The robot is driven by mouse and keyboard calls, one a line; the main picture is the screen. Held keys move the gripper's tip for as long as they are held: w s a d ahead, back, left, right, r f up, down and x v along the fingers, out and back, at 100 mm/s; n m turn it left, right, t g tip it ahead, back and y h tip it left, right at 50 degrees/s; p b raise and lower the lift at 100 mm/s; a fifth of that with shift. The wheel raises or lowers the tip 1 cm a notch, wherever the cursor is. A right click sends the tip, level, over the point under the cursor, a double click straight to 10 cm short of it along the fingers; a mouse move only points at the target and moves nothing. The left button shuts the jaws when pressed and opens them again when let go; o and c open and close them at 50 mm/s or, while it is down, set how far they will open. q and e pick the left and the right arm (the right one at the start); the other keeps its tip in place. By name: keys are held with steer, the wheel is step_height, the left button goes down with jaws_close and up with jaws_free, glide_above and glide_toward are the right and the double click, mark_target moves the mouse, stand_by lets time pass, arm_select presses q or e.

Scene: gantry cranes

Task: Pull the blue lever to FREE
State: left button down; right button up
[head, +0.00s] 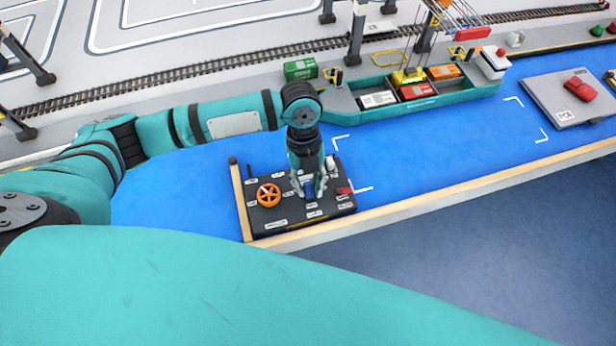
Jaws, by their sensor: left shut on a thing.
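A dark control panel (285,224) with small white labels sits at the front edge of the blue surface. My left gripper (308,193) reaches down onto the panel from above. It is shut on the blue lever (309,188), of which only a little shows between the fingers. The lever's position against its labels is hidden or too small to read. My right gripper is not in view.
The panel also carries an orange handwheel (268,195) left of the gripper and a red handle (343,190) to its right. A teal ship (430,103) with containers lies behind. A wooden edge (430,197) runs along the front.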

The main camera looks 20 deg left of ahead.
mark_target(310, 199)
arm_select(q)
steer(key=t+y+p, duration=0.1)
steer(key=p, duration=0.1)
steer(key=s+d+t+y+p, duration=0.1)
steer(key=t+p, duration=0.1)
steer(key=s+t+y+p, duration=0.1)
steer(key=p, duration=0.1)
steer(key=shift+d+r, duration=0.2)
steer(key=shift+r, duration=0.15)
steer(key=shift+s+d+f+t+y+p, duration=0.15)
steer(key=shift+t+y+p, duration=0.15)
steer(key=shift+t+p, duration=0.3)
steer(key=shift+s+d+f+t+y+p, duration=0.15)
steer(key=shift+t+y+p, duration=0.15)
steer(key=shift+t+p, duration=0.25)
steer(key=shift+s+d+f+t+y+p, duration=0.1)
steer(key=shift+s+f+t+y+p, duration=0.2)
steer(key=shift+t+y+p, duration=0.3)
steer(key=shift+t, duration=0.25)
steer(key=c, duration=1.2)
jaws_free()
steer(key=shift+f, duration=0.1)
steer(key=shift+o, duration=0.2)
steer(key=v, duration=0.7)
